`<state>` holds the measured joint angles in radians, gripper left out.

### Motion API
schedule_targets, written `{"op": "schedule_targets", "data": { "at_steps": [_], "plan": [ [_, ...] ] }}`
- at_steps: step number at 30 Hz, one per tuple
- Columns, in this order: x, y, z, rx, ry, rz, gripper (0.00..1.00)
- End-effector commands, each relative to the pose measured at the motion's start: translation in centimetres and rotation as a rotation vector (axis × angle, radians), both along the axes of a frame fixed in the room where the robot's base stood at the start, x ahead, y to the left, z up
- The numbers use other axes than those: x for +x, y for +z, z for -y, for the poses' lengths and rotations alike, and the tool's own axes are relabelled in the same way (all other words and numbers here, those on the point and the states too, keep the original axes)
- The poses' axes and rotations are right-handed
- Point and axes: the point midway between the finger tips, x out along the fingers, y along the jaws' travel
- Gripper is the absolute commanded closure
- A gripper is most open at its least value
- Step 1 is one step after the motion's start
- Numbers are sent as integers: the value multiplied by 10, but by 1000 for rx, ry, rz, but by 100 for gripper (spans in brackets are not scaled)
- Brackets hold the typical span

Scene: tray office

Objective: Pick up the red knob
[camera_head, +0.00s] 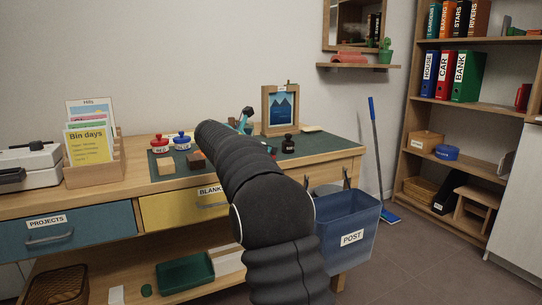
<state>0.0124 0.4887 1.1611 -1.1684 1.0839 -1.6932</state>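A stamp with a red knob (160,140) stands upright at the back left of the dark green desk mat (168,182), with a "RED" label at its base. A similar stamp with a blue knob (181,137) stands just to its right. My dark arm rises from the bottom middle and covers the centre of the desk.
A wooden block (196,160) and a tan block (166,166) lie on the mat. A black stamp (288,144) and a picture frame (280,110) stand right of the arm. A card holder (97,172) is at left; a blue "POST" bin (349,228) hangs at the desk's right.

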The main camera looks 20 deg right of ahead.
Motion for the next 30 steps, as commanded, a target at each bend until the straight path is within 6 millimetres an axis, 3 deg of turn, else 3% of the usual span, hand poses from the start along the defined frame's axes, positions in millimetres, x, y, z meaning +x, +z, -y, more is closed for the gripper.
{"op": "schedule_targets", "data": {
  "at_steps": [13, 21, 27, 30],
  "plan": [
    [22, -21, 38, 1, -1, 0, 35],
    [24, -21, 41, 1, 1, 0, 35],
    [24, -21, 41, 1, 0, 0, 85],
    [24, -21, 41, 1, 0, 0, 86]
  ]
}}
